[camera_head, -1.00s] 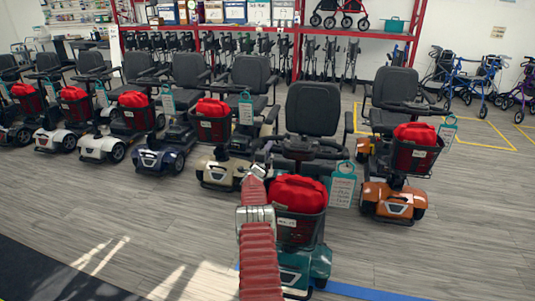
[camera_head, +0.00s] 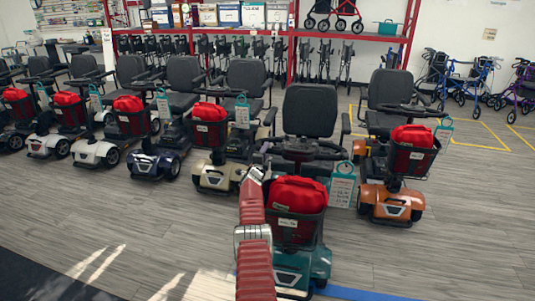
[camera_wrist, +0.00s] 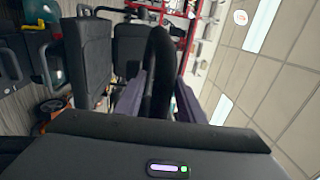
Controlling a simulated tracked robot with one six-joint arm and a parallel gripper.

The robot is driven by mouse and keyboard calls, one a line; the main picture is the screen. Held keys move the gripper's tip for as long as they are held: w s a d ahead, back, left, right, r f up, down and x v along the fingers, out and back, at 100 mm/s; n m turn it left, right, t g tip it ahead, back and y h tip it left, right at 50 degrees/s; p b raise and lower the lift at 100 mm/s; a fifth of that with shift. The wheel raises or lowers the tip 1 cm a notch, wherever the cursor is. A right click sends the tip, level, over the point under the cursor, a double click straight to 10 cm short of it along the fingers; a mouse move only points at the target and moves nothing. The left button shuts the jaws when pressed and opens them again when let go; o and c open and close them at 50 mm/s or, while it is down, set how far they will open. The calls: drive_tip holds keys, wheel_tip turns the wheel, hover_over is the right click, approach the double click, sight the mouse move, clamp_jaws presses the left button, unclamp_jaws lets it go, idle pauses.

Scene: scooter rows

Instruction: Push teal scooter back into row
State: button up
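The teal scooter (camera_head: 305,265) stands forward of the row, between the beige scooter and the orange scooter. It has a black seat, a red bag in its front basket, and a tag on its right side. Its front end is over the blue floor line. My gripper (camera_head: 260,168) is at the left side of its handlebar. In the wrist view my gripper (camera_wrist: 161,85) has its purple-grey fingers on both sides of a black curved bar (camera_wrist: 157,70), and they look closed against it. The fingertips are small and partly hidden in the head view.
The orange scooter (camera_head: 390,203) stands close on the right and the beige scooter (camera_head: 213,175) close on the left. More scooters line up further left. Red shelving (camera_head: 292,45) with folded rollators stands behind. The grey floor in front is clear, with a blue line (camera_head: 360,293).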

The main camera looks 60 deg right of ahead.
drive_tip(key=shift+o, duration=0.8)
drive_tip(key=shift+s+d+r, duration=0.15)
drive_tip(key=shift+s+d, duration=0.1)
drive_tip(key=shift+s, duration=0.25)
drive_tip(key=shift+s+a, duration=0.1)
drive_tip(key=shift+a, duration=0.45)
drive_tip(key=s+a, duration=0.2)
drive_tip(key=a, duration=1)
drive_tip(key=shift+a+f, duration=0.3)
drive_tip(key=shift+f, duration=0.1)
